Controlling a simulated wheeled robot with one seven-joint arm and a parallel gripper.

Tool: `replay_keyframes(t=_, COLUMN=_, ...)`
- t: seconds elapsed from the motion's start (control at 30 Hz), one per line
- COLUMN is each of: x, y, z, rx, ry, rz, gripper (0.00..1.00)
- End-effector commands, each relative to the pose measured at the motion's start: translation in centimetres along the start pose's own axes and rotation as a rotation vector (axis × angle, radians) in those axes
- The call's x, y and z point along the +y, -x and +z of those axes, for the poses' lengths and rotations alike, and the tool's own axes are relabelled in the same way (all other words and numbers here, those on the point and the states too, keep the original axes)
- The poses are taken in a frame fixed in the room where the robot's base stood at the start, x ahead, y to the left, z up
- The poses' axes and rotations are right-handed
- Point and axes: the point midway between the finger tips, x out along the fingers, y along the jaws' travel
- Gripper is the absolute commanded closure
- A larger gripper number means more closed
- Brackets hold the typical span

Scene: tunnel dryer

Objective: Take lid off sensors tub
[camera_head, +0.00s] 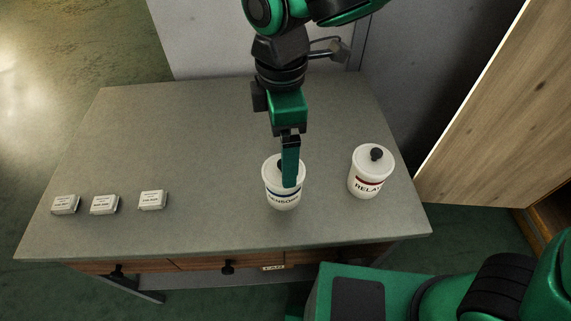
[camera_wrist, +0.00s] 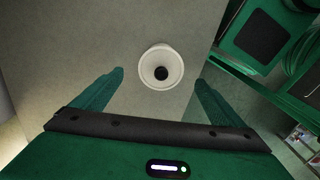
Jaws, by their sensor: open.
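The sensors tub (camera_head: 283,197) is a white tub with a dark blue band and partly hidden lettering, standing upright on the grey table. Nothing is held. Whether a finger touches the lid I cannot tell.
The relay tub (camera_head: 363,184), white with a red band and a dark knob on its lid, stands to the right. Three small white boxes (camera_head: 104,205) sit at the left of the grey table (camera_head: 200,130). Drawers (camera_head: 215,266) are under the front edge. The table's back left is clear.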

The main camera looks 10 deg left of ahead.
Motion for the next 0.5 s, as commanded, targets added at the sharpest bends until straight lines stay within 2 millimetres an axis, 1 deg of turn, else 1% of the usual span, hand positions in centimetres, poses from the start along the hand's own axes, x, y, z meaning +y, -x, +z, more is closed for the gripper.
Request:
replay_keyframes(t=0.1, x=-0.1, y=-1.8, z=0.0, rx=-0.003, ry=0.0, rz=-0.004, gripper=0.07)
replay_keyframes(t=0.3, x=-0.1, y=-4.2, z=0.0, rx=-0.002, ry=0.0, rz=-0.003, gripper=0.07)
replay_keyframes(t=0.5, x=-0.1, y=-4.7, z=0.0, rx=0.0, ry=-0.001, rz=0.0, gripper=0.07)
